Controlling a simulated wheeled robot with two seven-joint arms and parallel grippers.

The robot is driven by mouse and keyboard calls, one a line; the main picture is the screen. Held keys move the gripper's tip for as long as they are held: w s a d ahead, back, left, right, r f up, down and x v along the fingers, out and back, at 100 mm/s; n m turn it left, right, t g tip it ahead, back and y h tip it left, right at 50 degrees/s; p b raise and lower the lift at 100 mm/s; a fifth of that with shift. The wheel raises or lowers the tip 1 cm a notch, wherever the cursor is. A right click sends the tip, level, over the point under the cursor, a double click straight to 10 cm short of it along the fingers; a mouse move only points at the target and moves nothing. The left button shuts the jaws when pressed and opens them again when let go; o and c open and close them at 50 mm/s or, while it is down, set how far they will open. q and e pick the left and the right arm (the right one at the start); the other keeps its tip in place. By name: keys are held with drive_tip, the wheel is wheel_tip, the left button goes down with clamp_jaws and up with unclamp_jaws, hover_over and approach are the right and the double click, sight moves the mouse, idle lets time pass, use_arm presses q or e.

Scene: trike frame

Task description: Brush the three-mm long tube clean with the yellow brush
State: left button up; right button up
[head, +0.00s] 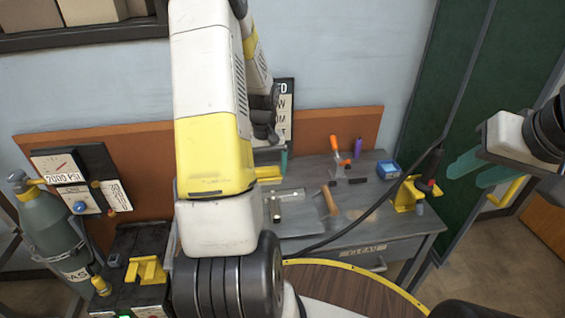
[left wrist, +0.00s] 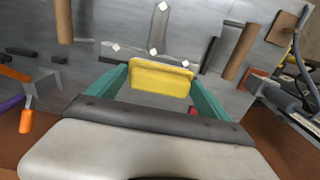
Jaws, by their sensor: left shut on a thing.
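My left gripper (left wrist: 160,84) is shut on the yellow brush (left wrist: 161,70), held between its teal fingers above the grey workbench. In the head view the yellow brush (head: 268,173) shows partly behind my left arm. Brown, rusty-looking tubes lie on the bench: one (left wrist: 240,52) right of the brush and one (left wrist: 64,20) to the upper left in the left wrist view. In the head view one brown tube (head: 330,199) lies mid-bench. Shorter dark pieces lie between them. I cannot tell which is the three-mm long tube. My right gripper (head: 480,170) is open and empty at the right.
An orange-handled tool (head: 341,156), a purple cylinder (head: 357,147) and a blue box (head: 388,169) stand at the bench's back. A black hose (head: 380,205) crosses its front right, near a yellow holder (head: 406,197). A gas cylinder (head: 50,225) stands at the left.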

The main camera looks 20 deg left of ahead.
use_arm(q)
drive_tip(key=shift+r, duration=1.35)
